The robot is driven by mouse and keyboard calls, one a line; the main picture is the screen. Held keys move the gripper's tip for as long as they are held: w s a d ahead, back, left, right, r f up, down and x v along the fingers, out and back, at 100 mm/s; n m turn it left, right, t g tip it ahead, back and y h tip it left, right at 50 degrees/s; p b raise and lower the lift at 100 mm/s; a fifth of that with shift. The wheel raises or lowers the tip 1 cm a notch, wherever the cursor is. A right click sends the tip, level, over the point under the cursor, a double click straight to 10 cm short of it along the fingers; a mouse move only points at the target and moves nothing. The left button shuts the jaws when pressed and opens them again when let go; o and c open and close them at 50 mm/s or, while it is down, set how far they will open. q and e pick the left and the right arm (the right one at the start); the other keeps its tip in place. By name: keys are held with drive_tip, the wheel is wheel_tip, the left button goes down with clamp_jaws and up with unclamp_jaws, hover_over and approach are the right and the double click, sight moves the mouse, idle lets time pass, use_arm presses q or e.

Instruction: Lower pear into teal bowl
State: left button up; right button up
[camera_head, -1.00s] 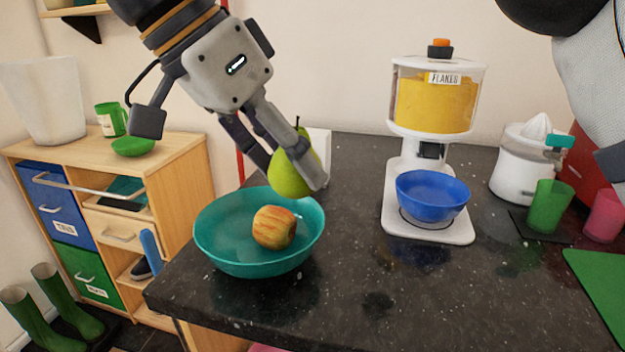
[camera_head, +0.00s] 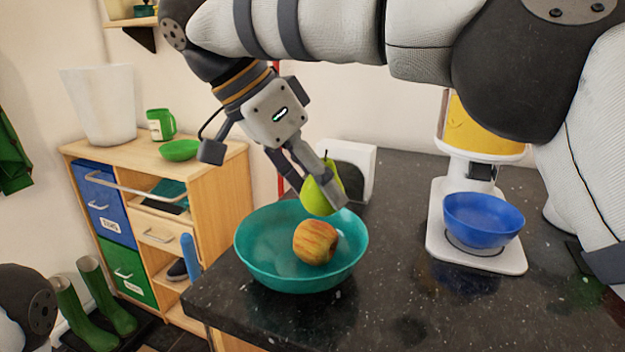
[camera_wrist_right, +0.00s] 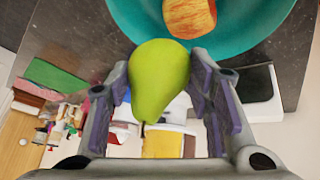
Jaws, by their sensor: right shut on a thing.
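A green pear (camera_head: 318,198) is held between the fingers of my right gripper (camera_head: 319,190), stem upward, over the back right part of the teal bowl (camera_head: 262,272). The wrist view shows the pear (camera_wrist_right: 158,78) between the two fingers (camera_wrist_right: 160,95), with the bowl's rim (camera_wrist_right: 240,45) just beyond it. Whether the pear touches the bowl is hard to tell; it looks slightly above. A red-yellow apple (camera_head: 315,243) lies in the bowl and also shows in the wrist view (camera_wrist_right: 190,16). My left gripper is out of view.
The bowl stands near the left corner of the dark granite counter (camera_head: 390,290). A white block-like item (camera_head: 355,165) stands behind the gripper. A flakes dispenser (camera_head: 480,135) with a blue bowl (camera_head: 482,222) is to the right. A wooden cabinet (camera_head: 215,190) stands left.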

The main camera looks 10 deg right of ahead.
sight(318, 211)
drive_tip(key=shift+d, duration=0.1)
idle(0.4)
drive_tip(key=shift+f, duration=2.1)
drive_tip(key=shift+s+f, duration=0.1)
drive_tip(key=shift+f, duration=0.55)
drive_tip(key=shift+c, duration=0.4)
drive_tip(key=shift+f, duration=0.2)
drive_tip(key=o, duration=1.4)
drive_tip(key=shift+c, duration=0.2)
drive_tip(key=shift+r, duration=0.3)
